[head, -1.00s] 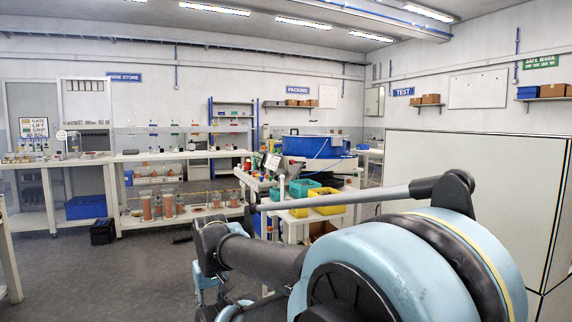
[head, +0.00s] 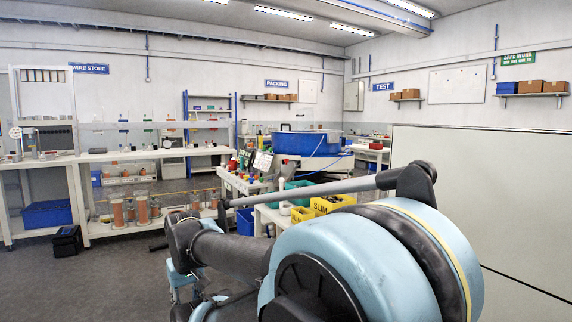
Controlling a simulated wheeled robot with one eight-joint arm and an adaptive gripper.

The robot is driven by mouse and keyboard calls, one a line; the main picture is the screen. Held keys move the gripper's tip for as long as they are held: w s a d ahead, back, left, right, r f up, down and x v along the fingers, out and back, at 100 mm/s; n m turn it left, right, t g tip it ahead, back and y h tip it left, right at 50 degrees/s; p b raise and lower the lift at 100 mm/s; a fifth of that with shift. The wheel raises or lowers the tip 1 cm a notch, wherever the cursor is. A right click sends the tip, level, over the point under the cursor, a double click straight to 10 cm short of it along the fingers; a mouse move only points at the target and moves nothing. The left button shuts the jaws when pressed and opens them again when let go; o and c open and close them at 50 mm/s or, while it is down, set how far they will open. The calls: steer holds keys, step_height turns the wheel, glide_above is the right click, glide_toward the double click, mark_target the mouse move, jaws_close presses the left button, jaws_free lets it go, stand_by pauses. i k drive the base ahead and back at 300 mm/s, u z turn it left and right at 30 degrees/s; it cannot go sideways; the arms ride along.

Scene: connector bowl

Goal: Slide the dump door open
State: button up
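A large blue bowl (head: 306,144) stands on a bench beyond my arm, near the middle of the head view. I cannot make out a dump door on it or anywhere else; that part may be too small or hidden behind the bench items. My arm fills the lower right foreground and stretches left in front of the bench. My gripper cannot be made out; my arm links hide whatever lies behind and below them.
A long white bench with spools (head: 118,213) runs along the left. A pale panel (head: 480,200) blocks the right. Grey floor (head: 110,280) is open at lower left.

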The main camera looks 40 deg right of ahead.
mark_target(286, 169)
steer(key=z, duration=0.65)
steer(key=k, duration=1.25)
steer(key=u, duration=0.45)
steer(key=i, duration=1.5)
steer(key=z, duration=1.05)
steer(key=i, duration=0.65)
steer(key=z, duration=0.2)
